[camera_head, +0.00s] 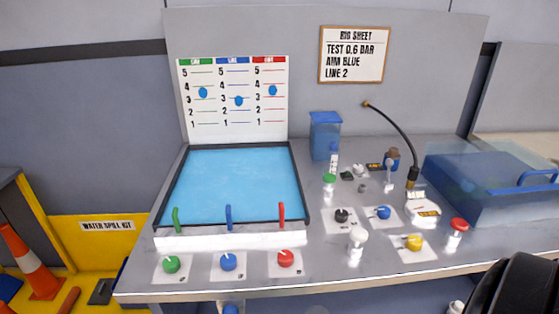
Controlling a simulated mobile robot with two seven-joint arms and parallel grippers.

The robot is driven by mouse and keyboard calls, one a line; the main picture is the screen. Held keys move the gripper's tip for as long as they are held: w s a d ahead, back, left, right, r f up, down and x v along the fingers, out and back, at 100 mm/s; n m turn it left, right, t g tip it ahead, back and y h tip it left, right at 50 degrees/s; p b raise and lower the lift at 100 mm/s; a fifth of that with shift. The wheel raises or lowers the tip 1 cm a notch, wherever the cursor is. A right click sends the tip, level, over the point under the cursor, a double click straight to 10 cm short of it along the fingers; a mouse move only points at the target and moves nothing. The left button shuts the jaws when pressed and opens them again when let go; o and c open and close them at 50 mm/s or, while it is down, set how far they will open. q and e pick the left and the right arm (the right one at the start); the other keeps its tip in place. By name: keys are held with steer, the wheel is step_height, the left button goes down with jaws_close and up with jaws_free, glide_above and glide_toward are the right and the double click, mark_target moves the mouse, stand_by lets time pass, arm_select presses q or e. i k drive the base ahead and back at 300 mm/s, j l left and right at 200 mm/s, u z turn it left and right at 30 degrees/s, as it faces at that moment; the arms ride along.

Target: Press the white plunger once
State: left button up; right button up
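The white plunger (357,236) stands upright near the front edge of the bench, right of centre. It has a round white head on a short pale stem. Nothing touches it. I see neither gripper in the head view. A black rounded part, which looks like a piece of my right arm, shows at the lower right corner, apart from the plunger.
A red-topped plunger (458,226) and a yellow knob (413,242) stand right of the white plunger. Black (342,216) and blue (383,212) knobs lie behind it. A curved black hose (396,127) rises behind. A blue-filled tray (230,185) lies left.

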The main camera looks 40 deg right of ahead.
mark_target(359, 235)
steer(key=z, duration=1.65)
